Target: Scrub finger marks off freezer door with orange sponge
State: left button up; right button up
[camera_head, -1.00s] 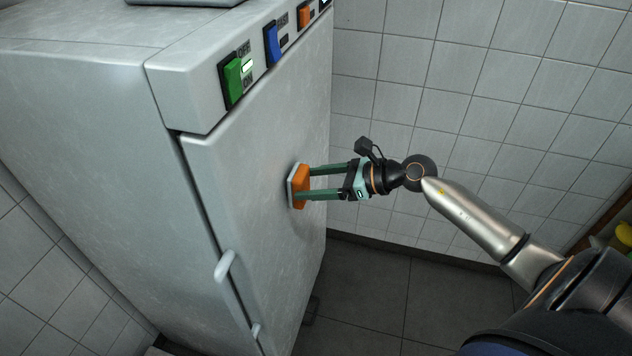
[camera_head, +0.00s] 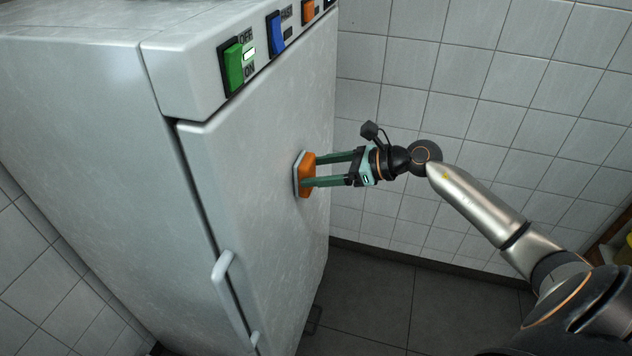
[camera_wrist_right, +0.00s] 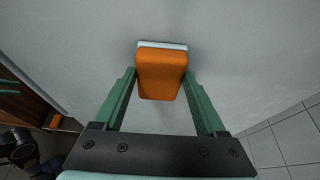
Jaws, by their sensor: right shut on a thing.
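The freezer door (camera_head: 255,145) is the pale grey front of the upright cabinet, and it is shut. The orange sponge (camera_head: 307,178), with a pale pad on its door side, is at the door's surface, right of the handle. It also shows in the right wrist view (camera_wrist_right: 161,75), where its pale pad appears to touch the door. My right gripper (camera_head: 316,170) is shut on the sponge, with its green fingers on either side. I cannot make out clear finger marks among the door's mottled patches. My left gripper is not in the head view.
A door handle (camera_head: 222,272) sticks out at the lower left of the door. Green (camera_head: 234,68) and blue (camera_head: 274,36) switches sit on the panel above. A tiled wall (camera_head: 440,80) stands behind my right arm. The dark floor right of the freezer looks clear.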

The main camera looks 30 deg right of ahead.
jog(key=shift+w, duration=0.15)
jog(key=shift+s+a+r+p, duration=0.1)
jog(key=shift+s+a+p, duration=0.2)
jog(key=shift+a, duration=0.1)
jog(key=shift+s+a+p, duration=0.7)
jog(key=shift+a+p, duration=0.05)
jog(key=shift+a, duration=0.2)
jog(key=shift+s+a, duration=0.25)
jog(key=shift+a, duration=0.15)
jog(key=shift+s, duration=0.1)
jog(key=shift+s+d+b, duration=0.6)
jog(key=shift+s+d, duration=1.4)
jog(key=shift+s, duration=0.1)
